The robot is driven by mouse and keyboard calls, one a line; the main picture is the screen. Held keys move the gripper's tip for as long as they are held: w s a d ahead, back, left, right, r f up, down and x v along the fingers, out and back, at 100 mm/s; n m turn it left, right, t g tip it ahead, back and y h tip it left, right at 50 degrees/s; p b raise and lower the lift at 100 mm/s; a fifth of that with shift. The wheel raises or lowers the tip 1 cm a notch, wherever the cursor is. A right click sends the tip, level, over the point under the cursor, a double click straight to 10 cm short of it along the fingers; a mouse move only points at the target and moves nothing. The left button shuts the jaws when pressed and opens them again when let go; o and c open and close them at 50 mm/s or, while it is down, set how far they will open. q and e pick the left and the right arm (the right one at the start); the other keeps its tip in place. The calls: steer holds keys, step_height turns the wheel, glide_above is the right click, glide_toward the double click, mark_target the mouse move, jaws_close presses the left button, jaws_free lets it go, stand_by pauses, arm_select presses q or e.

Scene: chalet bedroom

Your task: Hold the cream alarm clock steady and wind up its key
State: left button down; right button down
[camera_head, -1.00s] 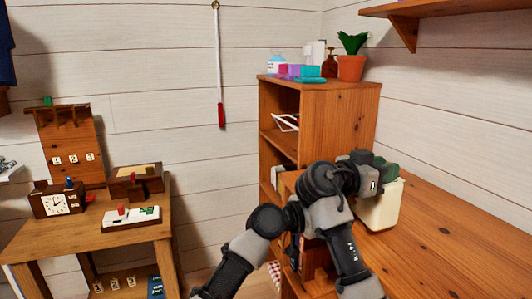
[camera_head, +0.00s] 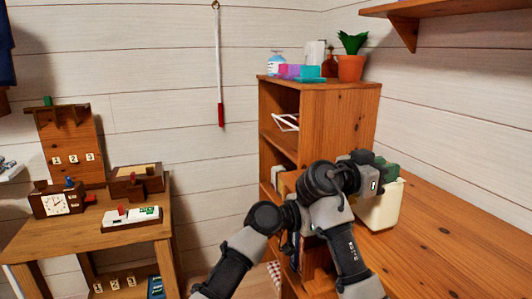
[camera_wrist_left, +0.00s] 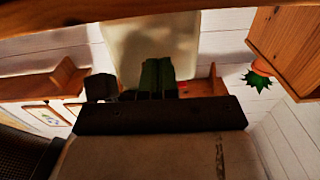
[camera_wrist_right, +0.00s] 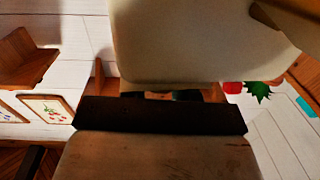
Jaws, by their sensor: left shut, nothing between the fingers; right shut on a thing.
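The cream alarm clock (camera_head: 386,208) stands upright at the left end of the long wooden desktop, partly covered by my arms. My right gripper (camera_head: 386,171) is at the clock's top and shut on it. The winding key cannot be made out.
The desktop (camera_head: 465,240) is clear to the right. A wooden shelf unit (camera_head: 335,120) stands behind the clock, with a potted plant (camera_head: 351,67) and small items on top.

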arm_select(q)
steer(key=v, duration=0.6)
steer(key=shift+f, duration=0.25)
steer(key=shift+m+g+h, duration=0.6)
steer(key=shift+g+h, duration=0.1)
steer(key=shift+s+f+x, duration=0.15)
steer(key=shift+f+x, duration=0.1)
steer(key=shift+x, duration=1)
steer(key=shift+s+f+x, duration=0.15)
steer(key=shift+f+x, duration=0.1)
steer(key=shift+x, duration=1)
steer(key=shift+s+f+x, duration=0.15)
steer(key=shift+f+x, duration=0.1)
steer(key=shift+x, duration=1)
steer(key=shift+w+r, duration=0.25)
steer(key=shift+r, duration=0.45)
